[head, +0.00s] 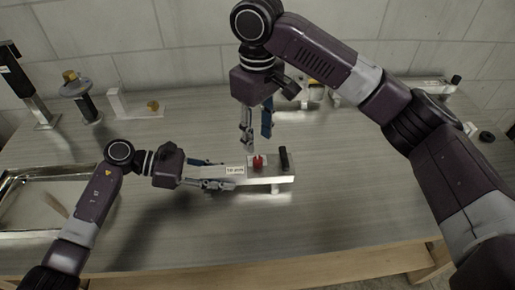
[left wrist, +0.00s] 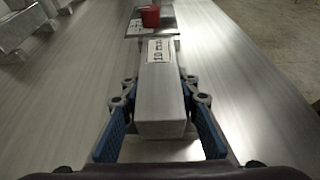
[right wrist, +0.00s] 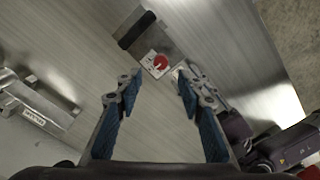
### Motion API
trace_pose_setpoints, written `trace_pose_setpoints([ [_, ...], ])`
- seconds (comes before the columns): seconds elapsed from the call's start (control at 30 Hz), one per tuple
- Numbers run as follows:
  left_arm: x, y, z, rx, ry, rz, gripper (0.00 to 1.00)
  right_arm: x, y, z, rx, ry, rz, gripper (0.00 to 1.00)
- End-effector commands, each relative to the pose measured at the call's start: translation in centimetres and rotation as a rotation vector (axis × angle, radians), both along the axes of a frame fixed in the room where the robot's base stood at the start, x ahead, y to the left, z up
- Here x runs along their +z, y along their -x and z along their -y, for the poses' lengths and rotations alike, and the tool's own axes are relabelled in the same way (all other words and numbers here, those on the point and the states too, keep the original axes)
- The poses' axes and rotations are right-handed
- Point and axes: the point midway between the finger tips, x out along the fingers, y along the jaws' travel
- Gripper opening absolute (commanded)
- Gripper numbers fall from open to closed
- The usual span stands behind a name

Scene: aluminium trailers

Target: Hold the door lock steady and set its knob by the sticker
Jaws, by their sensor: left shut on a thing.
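The door lock lies on the table, its metal bar (left wrist: 161,97) pointing left in the head view. A white sticker (head: 235,170) on the bar seems to read "10 min". A red knob (head: 258,162) stands on the lock's plate beside a black handle (head: 284,158). My left gripper (head: 228,174) is shut on the bar, a finger on each side. My right gripper (head: 257,138) is open, pointing down above the knob and apart from it. In the right wrist view the red knob (right wrist: 160,62) sits on a white marked plate, just beyond the open fingertips (right wrist: 157,88).
A metal tray (head: 82,231) stands at the left. Another lock-like fixture (head: 135,104) and a post with a round top (head: 80,90) stand at the back left. More fixtures line the back right. The table's front middle is clear.

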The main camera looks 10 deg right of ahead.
Motion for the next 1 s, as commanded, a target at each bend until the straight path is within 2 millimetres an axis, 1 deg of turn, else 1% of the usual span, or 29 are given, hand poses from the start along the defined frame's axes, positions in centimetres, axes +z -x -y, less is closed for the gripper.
trace_pose_setpoints([
  [0.03,0.0,-0.1,-0.1,0.002,0.000,0.000,0.00,1.1,0.0,-0.1,0.001,-0.001,0.003,0.36],
  [0.1,0.0,-0.1,-0.1,0.003,0.000,0.000,0.00,2.3,0.0,-0.1,0.001,-0.001,0.002,0.36],
  [0.23,0.0,-0.1,-0.1,0.003,0.000,0.001,0.00,3.8,-0.1,0.0,0.000,0.002,0.003,0.36],
  [0.4,0.0,-0.1,-0.1,0.003,0.000,0.001,0.00,4.5,0.0,0.0,0.001,0.001,0.001,0.36],
  [0.73,0.1,-0.1,-0.1,0.002,0.000,0.002,0.00,4.5,0.0,0.0,0.001,0.000,0.000,0.36],
  [0.77,0.1,-0.1,-0.1,0.002,0.000,0.002,0.31,4.5,0.0,0.0,0.001,0.000,0.000,0.36],
  [0.93,0.0,-0.1,-0.1,0.002,0.000,0.002,0.49,4.5,0.0,0.0,0.001,0.000,0.000,0.36],
  [1.0,0.0,-0.1,-0.1,0.001,0.000,0.002,0.49,4.5,0.0,0.0,0.001,0.000,0.000,0.36],
])
